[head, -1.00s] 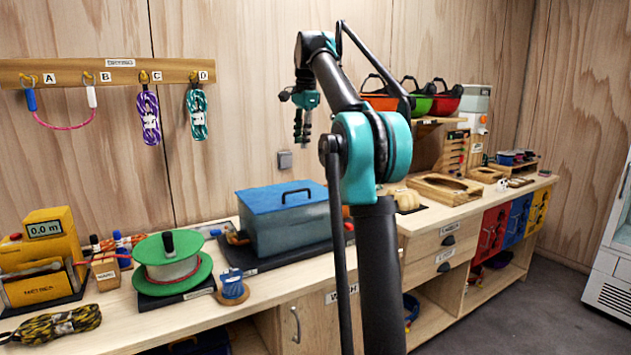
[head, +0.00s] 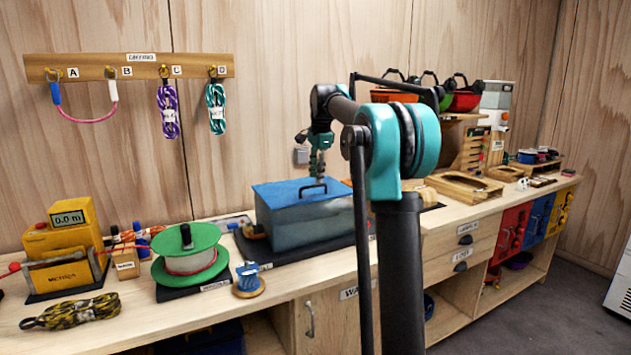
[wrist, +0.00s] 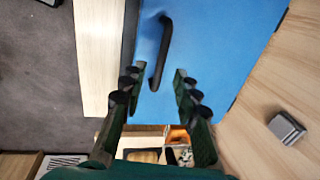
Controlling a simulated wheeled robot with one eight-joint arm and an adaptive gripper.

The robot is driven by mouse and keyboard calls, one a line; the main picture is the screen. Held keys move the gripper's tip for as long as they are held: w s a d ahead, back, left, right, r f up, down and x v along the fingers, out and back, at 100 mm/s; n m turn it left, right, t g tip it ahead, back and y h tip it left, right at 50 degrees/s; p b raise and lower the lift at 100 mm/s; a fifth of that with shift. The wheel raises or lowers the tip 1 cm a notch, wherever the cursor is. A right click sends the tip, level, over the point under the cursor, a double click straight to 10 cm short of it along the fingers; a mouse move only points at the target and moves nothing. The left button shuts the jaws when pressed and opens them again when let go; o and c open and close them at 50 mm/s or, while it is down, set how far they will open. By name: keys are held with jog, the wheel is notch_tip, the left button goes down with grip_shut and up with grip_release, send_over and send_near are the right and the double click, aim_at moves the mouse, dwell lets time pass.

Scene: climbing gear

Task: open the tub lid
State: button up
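The tub (head: 305,220) is a grey box with a blue lid (head: 283,192) that lies flat on it. A dark handle (head: 312,188) stands up from the lid. My gripper (head: 317,172) points down just above the lid, close to the handle. In the wrist view the blue lid (wrist: 215,50) fills the middle, and its dark handle (wrist: 161,52) lies beyond the fingertips, slightly left of centre. My gripper (wrist: 157,85) is open, with nothing between its fingers. I cannot tell the exact height between fingertips and handle.
The tub stands on a dark mat on the wooden bench (head: 275,290). A green reel (head: 188,262) and a blue spool (head: 248,281) stand to its left. A rope rack (head: 130,68) hangs on the wall. A grey wall box (wrist: 287,128) shows beside the lid.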

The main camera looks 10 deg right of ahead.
jog(key=shift+w+a+f, duration=0.1)
jog(key=shift+w+f, duration=0.05)
jog(key=shift+f, duration=0.5)
jog(key=shift+w+f, duration=0.1)
jog(key=shift+f, duration=0.55)
grip_shut()
